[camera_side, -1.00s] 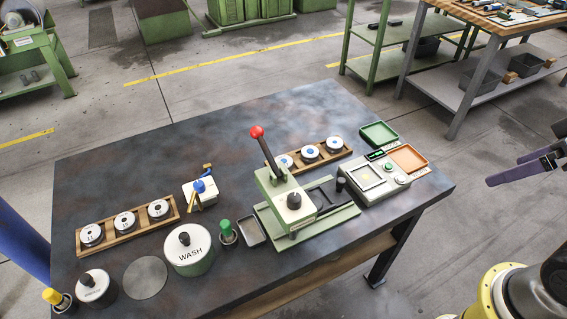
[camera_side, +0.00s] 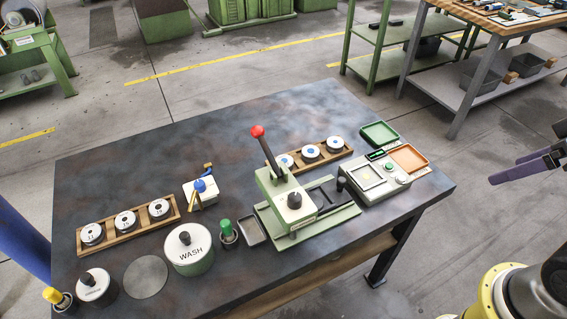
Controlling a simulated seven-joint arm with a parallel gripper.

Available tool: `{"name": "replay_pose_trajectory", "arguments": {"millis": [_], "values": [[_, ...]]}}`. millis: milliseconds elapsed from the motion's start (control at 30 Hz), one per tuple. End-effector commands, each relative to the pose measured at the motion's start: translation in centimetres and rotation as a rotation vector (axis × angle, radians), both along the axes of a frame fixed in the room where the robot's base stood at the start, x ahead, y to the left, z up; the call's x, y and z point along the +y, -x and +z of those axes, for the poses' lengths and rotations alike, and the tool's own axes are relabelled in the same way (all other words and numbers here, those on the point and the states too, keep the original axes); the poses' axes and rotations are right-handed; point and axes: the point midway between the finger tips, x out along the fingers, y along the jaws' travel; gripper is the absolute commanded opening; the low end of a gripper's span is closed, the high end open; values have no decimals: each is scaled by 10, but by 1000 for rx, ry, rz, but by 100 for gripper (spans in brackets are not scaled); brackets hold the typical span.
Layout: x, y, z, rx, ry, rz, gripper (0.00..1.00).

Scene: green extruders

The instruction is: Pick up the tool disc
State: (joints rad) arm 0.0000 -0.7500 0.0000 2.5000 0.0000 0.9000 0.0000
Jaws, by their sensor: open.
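Several discs stand in two wooden racks on the dark table; I cannot tell which is the tool disc. The left rack (camera_side: 107,245) holds three dark discs with white tops, such as the end disc (camera_side: 92,233). The back rack (camera_side: 327,164) holds discs with blue centres, such as the right-hand disc (camera_side: 335,144); the press hides part of this rack. My gripper (camera_side: 505,170) is at the right edge, off the table and far from both racks. It is open, with nothing seen between its purple fingers, and is partly cut off by the frame.
A green press (camera_side: 290,200) with a tall red-knobbed lever stands mid-table. Right of it are a scale-like device (camera_side: 375,180), a green tray (camera_side: 380,133) and an orange tray (camera_side: 408,157). The table's back left is clear.

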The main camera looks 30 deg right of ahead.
Motion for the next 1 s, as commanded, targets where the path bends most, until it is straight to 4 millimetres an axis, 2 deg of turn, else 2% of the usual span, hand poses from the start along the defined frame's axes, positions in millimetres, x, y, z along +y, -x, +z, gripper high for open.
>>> {"name": "replay_pose_trajectory", "arguments": {"millis": [200,333,467,567,767,900,1000], "values": [[0,0,0,0,6,11,84],[1,-2,1,-9,40,87,84],[9,-16,23,-81,77,216,84],[18,-38,44,-130,104,323,84],[38,-101,80,-195,144,533,84],[53,-158,92,-226,162,665,84],[64,-205,91,-241,169,754,84]]}}
